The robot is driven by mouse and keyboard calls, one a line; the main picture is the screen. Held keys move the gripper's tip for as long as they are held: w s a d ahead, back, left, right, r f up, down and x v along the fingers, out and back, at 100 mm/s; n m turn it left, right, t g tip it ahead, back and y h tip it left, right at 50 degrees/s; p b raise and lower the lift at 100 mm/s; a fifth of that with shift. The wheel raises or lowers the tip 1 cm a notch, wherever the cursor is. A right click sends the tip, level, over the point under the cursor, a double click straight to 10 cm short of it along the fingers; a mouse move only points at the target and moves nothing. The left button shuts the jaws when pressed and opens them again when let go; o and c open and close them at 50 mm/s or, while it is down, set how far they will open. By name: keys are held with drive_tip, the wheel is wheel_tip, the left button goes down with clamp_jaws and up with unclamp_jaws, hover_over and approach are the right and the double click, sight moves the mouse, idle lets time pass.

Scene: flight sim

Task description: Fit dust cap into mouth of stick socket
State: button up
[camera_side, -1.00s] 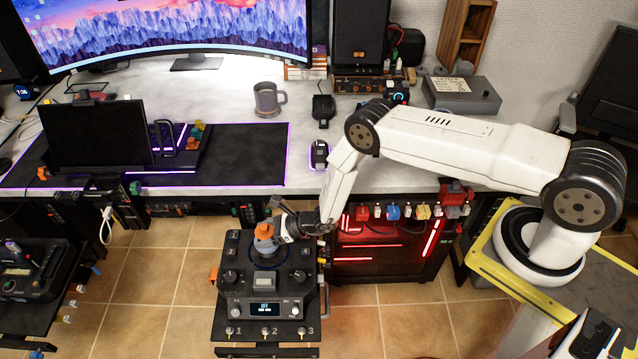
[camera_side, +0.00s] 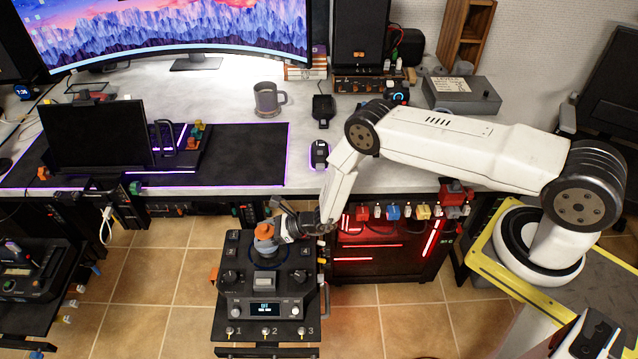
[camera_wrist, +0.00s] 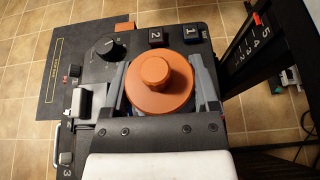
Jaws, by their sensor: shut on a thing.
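The orange dust cap (camera_wrist: 160,92) is a round disc with a raised knob. In the wrist view it sits between the two grey fingers of my gripper (camera_wrist: 162,86), which is shut on it. In the side view the cap (camera_side: 265,231) is over the round stick socket (camera_side: 268,255) on the black control panel. My gripper (camera_side: 274,232) reaches it from the right. The cap looks about level, at or just above the socket's mouth. The cap hides the mouth in the wrist view, so I cannot tell whether it is seated.
The panel (camera_side: 235,292) has knobs, a small display and numbered switches around the socket. An orange block (camera_side: 213,276) is at its left edge. The grey desk with a mug (camera_side: 268,99) lies behind. Tiled floor is open left of the panel.

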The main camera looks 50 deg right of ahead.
drive_tip(key=shift+f, duration=0.65)
drive_tip(key=o, duration=1.1)
drive_tip(key=shift+s, duration=0.1)
drive_tip(key=shift+v, duration=3.85)
